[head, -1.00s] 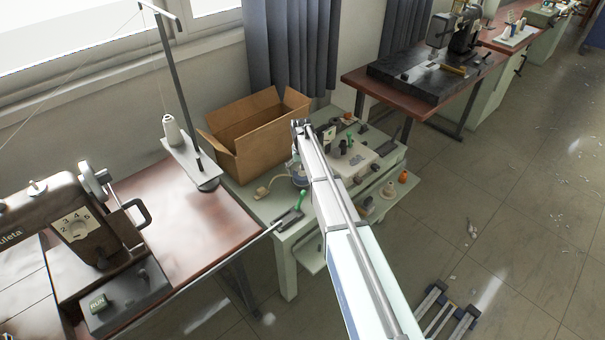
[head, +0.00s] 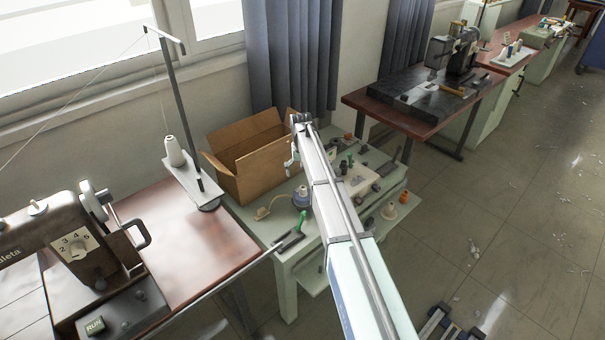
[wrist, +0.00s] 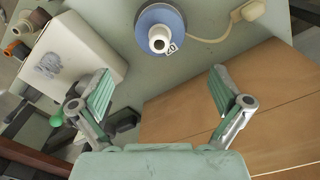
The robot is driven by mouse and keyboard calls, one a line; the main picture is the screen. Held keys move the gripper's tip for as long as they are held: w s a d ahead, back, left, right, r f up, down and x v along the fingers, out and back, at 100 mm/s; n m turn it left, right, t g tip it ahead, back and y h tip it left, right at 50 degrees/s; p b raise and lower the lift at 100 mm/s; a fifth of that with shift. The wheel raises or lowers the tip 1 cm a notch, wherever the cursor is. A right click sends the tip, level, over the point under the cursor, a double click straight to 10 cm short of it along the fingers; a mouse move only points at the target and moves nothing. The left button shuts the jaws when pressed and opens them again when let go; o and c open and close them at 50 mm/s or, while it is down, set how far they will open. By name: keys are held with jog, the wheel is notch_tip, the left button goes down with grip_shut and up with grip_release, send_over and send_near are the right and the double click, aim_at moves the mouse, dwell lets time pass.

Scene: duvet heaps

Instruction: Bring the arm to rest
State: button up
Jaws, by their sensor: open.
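My gripper (wrist: 160,90) is open in the wrist view, with its two green-padded fingers spread wide and nothing between them. Past the fingertips, a blue and white spool (wrist: 162,27) stands on a pale green work surface. In the head view my arm reaches out over the small pale bench (head: 289,290), its end near the open cardboard box (head: 240,182). The gripper is mostly hidden there behind the arm. The same spool (head: 302,200) shows just left of the arm.
The cardboard box fills the lower right of the wrist view (wrist: 210,115); a white block (wrist: 90,50) lies upper left. A sewing machine (head: 60,235) and thread stand (head: 172,95) are at left. A brown table (head: 385,112) stands behind right. Floor at right is mostly clear.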

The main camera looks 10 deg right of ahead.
jog(key=shift+w, duration=0.1)
jog(key=shift+g, duration=0.3)
jog(key=s+f, duration=0.4)
jog(key=s, duration=0.1)
jog(key=s+f, duration=0.5)
jog(key=s, duration=0.1)
jog(key=s+f, duration=0.4)
jog(key=s, duration=0.2)
jog(key=shift+s+f, duration=0.15)
jog(key=s+f+g, duration=0.2)
jog(key=s+f, duration=0.3)
jog(key=s, duration=1.1)
jog(key=s+f+g, duration=0.2)
jog(key=s+f, duration=0.4)
jog(key=s, duration=1.1)
jog(key=s+f+g, duration=0.2)
jog(key=s+f, duration=0.3)
jog(key=s, duration=1.2)
jog(key=shift+d+f+n, duration=0.2)
jog(key=shift+f+n, duration=0.1)
